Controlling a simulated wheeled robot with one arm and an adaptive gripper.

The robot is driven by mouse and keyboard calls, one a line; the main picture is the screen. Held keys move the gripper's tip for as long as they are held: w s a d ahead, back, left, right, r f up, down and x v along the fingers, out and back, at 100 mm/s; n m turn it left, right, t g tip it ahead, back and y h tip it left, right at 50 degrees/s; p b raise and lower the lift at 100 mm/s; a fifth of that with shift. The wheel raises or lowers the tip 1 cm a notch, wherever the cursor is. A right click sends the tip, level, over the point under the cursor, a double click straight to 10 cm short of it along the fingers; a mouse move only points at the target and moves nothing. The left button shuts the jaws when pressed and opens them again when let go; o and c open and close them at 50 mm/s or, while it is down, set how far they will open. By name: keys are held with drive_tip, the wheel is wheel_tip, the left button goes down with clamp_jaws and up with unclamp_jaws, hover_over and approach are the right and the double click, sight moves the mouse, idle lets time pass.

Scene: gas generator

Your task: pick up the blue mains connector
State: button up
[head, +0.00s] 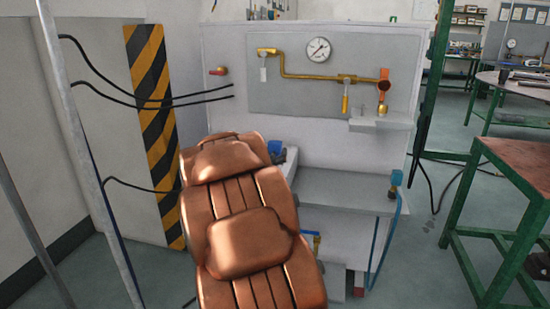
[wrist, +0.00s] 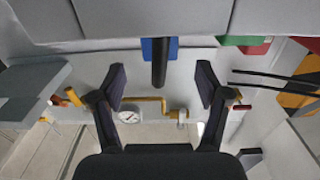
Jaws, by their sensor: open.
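In the wrist view a blue block with a black cylindrical end, which looks like the blue mains connector (wrist: 147,49), is at the top centre. My gripper (wrist: 160,72) is open, with its two dark fingers spread to either side of the black end and a gap on each side. Nothing is held. In the head view a small blue part (head: 276,148) shows at the edge of my copper-coloured arm, which hides what is around it. It may be the same connector. My gripper is hidden behind my arm there.
A grey shelf (head: 340,188) juts from the white panel. Another blue fitting (head: 396,178) with a blue hose is at its right end. A gauge (head: 318,49) and brass pipe (head: 310,77) are above. Black cables (head: 150,101) run at left. A green-framed table (head: 515,170) stands right.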

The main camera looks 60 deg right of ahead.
sight(274, 147)
drive_tip(key=x, duration=0.1)
drive_tip(key=b+x, duration=0.1)
drive_tip(key=x, duration=0.1)
drive_tip(key=shift+w+d+f+b, duration=0.15)
drive_tip(key=shift+d+f+b, duration=0.1)
drive_tip(key=shift+d+b, duration=0.1)
drive_tip(key=shift+w+d+r, duration=0.1)
drive_tip(key=shift+w+d, duration=0.05)
drive_tip(key=shift+d, duration=0.25)
drive_tip(key=c, duration=1.4)
drive_tip(key=shift+o, duration=0.2)
drive_tip(key=shift+r, duration=0.1)
